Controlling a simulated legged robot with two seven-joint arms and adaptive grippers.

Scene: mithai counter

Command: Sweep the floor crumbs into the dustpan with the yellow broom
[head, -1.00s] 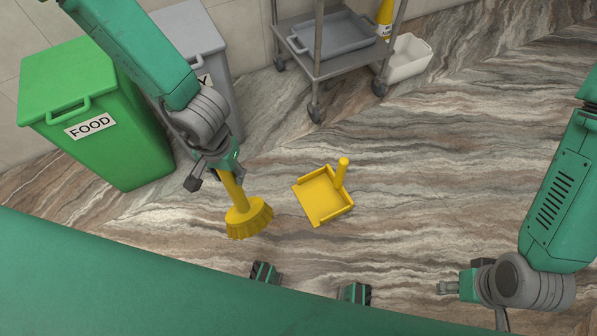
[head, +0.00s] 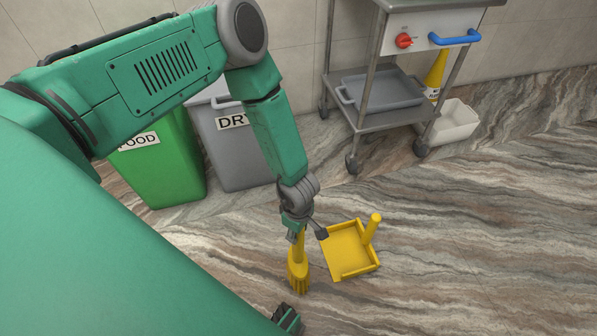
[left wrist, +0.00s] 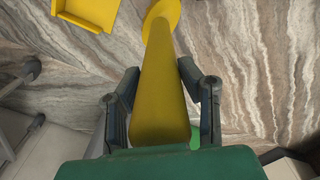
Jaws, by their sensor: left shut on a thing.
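My left gripper (head: 303,229) is shut on the handle of the yellow broom (head: 299,272), just left of the dustpan. The broom hangs nearly upright with its bristles down; I cannot tell if they touch the floor. In the left wrist view the broom handle (left wrist: 160,95) runs between the two fingers (left wrist: 162,110). The yellow dustpan (head: 345,255) lies on the floor with its stub handle standing up at its right side. Part of it shows in the left wrist view (left wrist: 88,12). I cannot make out crumbs on the streaked floor.
A green FOOD bin (head: 160,170) and a grey DRY bin (head: 235,155) stand along the wall. A metal cart (head: 385,122) holds a grey tray (head: 383,90), with a white tub (head: 452,122) on the floor beside it. The floor right of the dustpan is clear.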

